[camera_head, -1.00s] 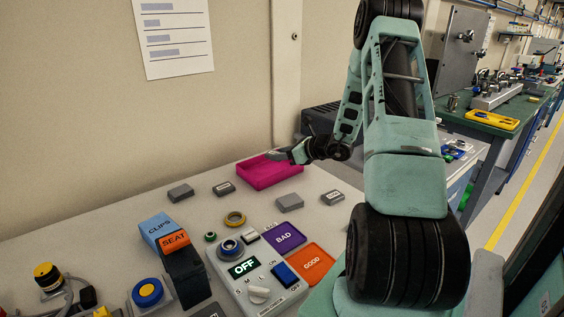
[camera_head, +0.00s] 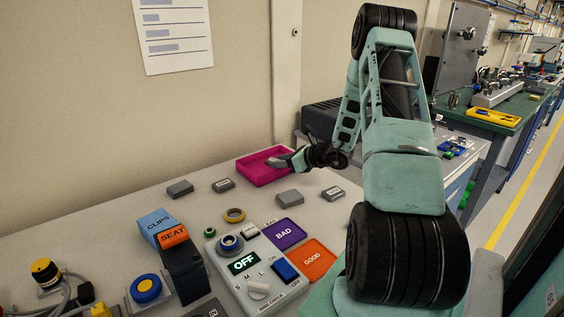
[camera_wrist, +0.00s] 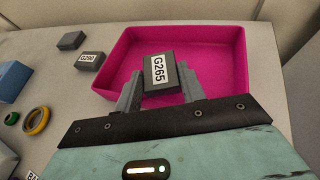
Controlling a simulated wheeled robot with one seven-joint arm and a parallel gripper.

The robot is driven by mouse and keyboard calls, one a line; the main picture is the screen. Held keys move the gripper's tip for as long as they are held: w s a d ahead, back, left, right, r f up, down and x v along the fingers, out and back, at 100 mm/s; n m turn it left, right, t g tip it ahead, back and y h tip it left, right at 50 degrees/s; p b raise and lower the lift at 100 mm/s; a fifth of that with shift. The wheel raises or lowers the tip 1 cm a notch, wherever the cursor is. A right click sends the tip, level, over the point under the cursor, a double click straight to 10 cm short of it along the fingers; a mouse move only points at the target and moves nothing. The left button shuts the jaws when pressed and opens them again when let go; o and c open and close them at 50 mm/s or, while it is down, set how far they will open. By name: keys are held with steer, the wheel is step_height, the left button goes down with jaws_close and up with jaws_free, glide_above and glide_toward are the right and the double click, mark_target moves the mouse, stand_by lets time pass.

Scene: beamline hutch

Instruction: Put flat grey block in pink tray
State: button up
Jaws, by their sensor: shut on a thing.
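A grey block (camera_wrist: 158,72) with a white label reading G265 sits between the two fingers of my gripper (camera_wrist: 160,88) in the wrist view. My gripper is shut on it. The pink tray (camera_wrist: 222,72) is a shallow open box, and the held block shows over its inside. I cannot tell whether the block touches the tray floor. In the head view the pink tray (camera_head: 251,172) stands at the back of the bench, with my gripper (camera_head: 280,162) over its right part. The held block is hard to make out there.
Several other grey blocks lie on the bench, including a plain one (camera_head: 180,188) and labelled ones (camera_head: 223,185) and (camera_head: 333,193). One in the wrist view reads G290 (camera_wrist: 88,60). A control box (camera_head: 243,265), purple BAD plate (camera_head: 283,234) and orange GOOD plate (camera_head: 313,259) stand nearer.

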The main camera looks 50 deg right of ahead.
steer(key=o, duration=1)
steer(key=shift+r, duration=0.1)
steer(key=shift+r+p, duration=0.3)
steer(key=shift+p, duration=0.05)
steer(key=v, duration=1.2)
steer(key=shift+r, duration=0.15)
